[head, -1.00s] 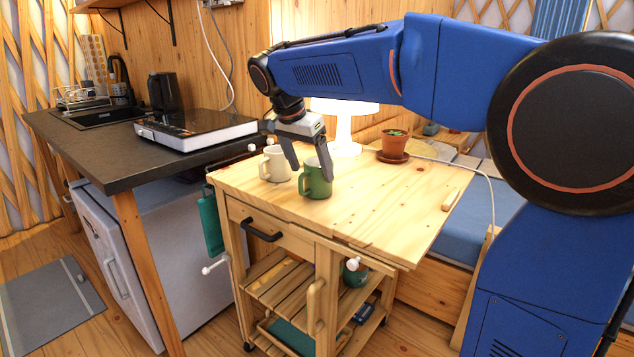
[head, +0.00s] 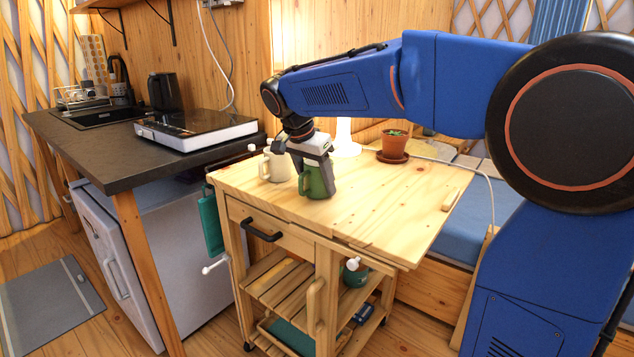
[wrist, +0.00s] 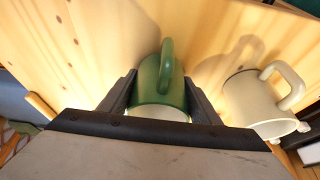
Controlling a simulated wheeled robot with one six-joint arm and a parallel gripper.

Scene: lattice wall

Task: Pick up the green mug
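The green mug (head: 316,186) stands upright on the wooden trolley top, near its front left corner. My gripper (head: 317,187) points down over it, with one finger on each side. In the wrist view, the mug (wrist: 160,88) sits between the two fingers (wrist: 161,92), which appear to press against its sides. Its handle (wrist: 166,58) points away from my palm there, and part of the rim is hidden by the gripper body. The mug still appears to rest on the wood.
A white mug (head: 276,165) stands close to the left of my gripper and shows in the wrist view (wrist: 255,103). A potted plant (head: 394,146) and a white lamp (head: 344,139) stand at the back.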

